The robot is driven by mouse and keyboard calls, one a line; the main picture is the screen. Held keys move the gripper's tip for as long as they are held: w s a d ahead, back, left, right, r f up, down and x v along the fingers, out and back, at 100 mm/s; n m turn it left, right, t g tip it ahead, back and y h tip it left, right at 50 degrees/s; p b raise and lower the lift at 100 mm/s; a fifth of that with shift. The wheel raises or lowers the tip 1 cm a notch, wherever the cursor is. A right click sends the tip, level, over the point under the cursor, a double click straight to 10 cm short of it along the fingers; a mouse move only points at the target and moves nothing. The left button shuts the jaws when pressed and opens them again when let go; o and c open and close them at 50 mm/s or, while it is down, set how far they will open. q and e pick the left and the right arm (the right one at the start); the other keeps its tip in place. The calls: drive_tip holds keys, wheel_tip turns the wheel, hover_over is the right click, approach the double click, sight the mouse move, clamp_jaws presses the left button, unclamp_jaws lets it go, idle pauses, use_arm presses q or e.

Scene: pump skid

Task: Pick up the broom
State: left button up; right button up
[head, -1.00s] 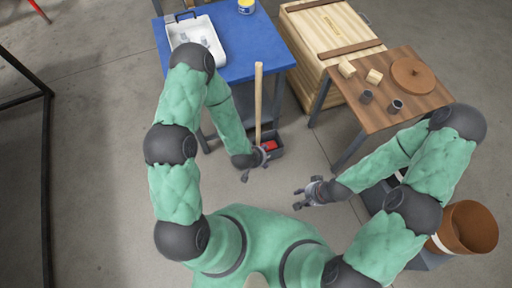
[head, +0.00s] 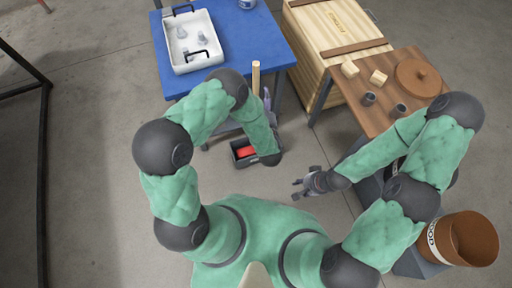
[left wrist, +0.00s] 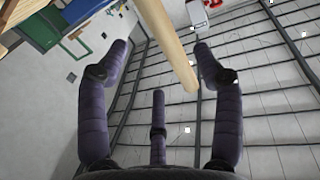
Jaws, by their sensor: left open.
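The broom shows as a pale wooden handle (head: 255,78) standing beside the front edge of the blue table. Its lower part is hidden behind my left arm in the head view. In the left wrist view the handle (left wrist: 166,42) slants down from the top, and its end lies between and beyond my fingers. My left gripper (left wrist: 160,55) is open, with no finger seen closed on the handle. In the head view only a little of the left gripper (head: 267,99) shows, next to the handle. My right gripper (head: 299,187) is open and empty above the floor.
The blue table (head: 262,45) carries a white tray (head: 180,57) and a can (head: 246,4). A dark bin (head: 241,160) with a red item sits below it. A wooden crate (head: 325,30), a brown table (head: 400,88) and a brown bucket (head: 472,240) stand right.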

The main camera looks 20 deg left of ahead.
sight(258, 87)
use_arm(q)
drive_tip(key=x, duration=0.3)
drive_tip(key=shift+f+b, duration=0.1)
drive_tip(key=shift+b, duration=0.3)
drive_tip(key=w, duration=0.1)
drive_tip(key=w+a+b, duration=0.1)
drive_tip(key=w+f+b, duration=0.1)
drive_tip(key=shift+w+a+f, duration=0.1)
drive_tip(key=shift+w+a, duration=0.25)
drive_tip(key=shift+a, duration=0.05)
drive_tip(key=shift+w+a, duration=0.1)
drive_tip(key=shift+w, duration=0.35)
drive_tip(key=c, duration=1.3)
drive_tip(key=shift+o, duration=0.2)
